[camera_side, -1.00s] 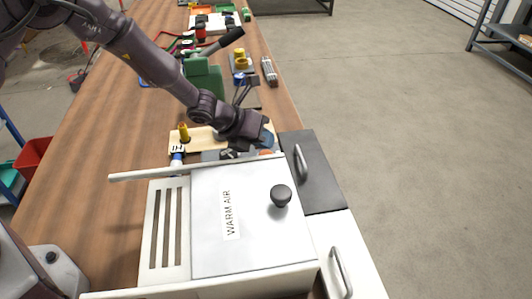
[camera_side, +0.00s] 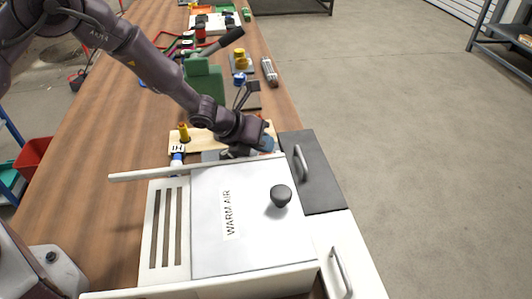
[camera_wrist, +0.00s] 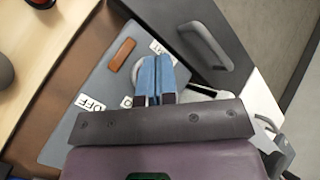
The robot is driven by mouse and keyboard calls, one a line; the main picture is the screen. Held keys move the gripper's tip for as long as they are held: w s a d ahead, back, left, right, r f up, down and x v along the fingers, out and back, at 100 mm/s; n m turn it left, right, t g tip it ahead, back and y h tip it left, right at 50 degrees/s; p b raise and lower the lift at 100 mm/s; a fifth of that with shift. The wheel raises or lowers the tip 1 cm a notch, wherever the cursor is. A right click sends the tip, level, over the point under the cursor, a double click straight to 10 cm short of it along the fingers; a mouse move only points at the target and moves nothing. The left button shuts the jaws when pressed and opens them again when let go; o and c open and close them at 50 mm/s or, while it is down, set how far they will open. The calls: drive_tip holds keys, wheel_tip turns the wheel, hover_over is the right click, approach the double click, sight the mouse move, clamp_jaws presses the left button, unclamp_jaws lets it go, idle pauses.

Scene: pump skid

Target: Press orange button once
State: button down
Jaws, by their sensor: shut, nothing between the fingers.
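In the wrist view a small orange-brown bar (camera_wrist: 120,54), the only orange control visible, lies on a grey panel (camera_wrist: 75,125) with white labels, one reading OFF. My gripper (camera_wrist: 154,62) has its blue fingers together and empty, just right of the orange bar. The fingertips partly cover a pale round part (camera_wrist: 136,72) on the panel; I cannot tell whether they touch it. In the side view my gripper (camera_side: 266,145) is low behind the white WARM AIR box, which hides most of the panel.
A dark drawer unit with a handle (camera_side: 301,163) is right of the gripper.

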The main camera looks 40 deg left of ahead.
drive_tip(key=shift+s+f, duration=0.15)
drive_tip(key=shift+f, duration=0.55)
idle(0.6)
drive_tip(key=shift+s+r, duration=0.1)
drive_tip(key=shift+r, duration=0.8)
drive_tip(key=shift+r, duration=2.6)
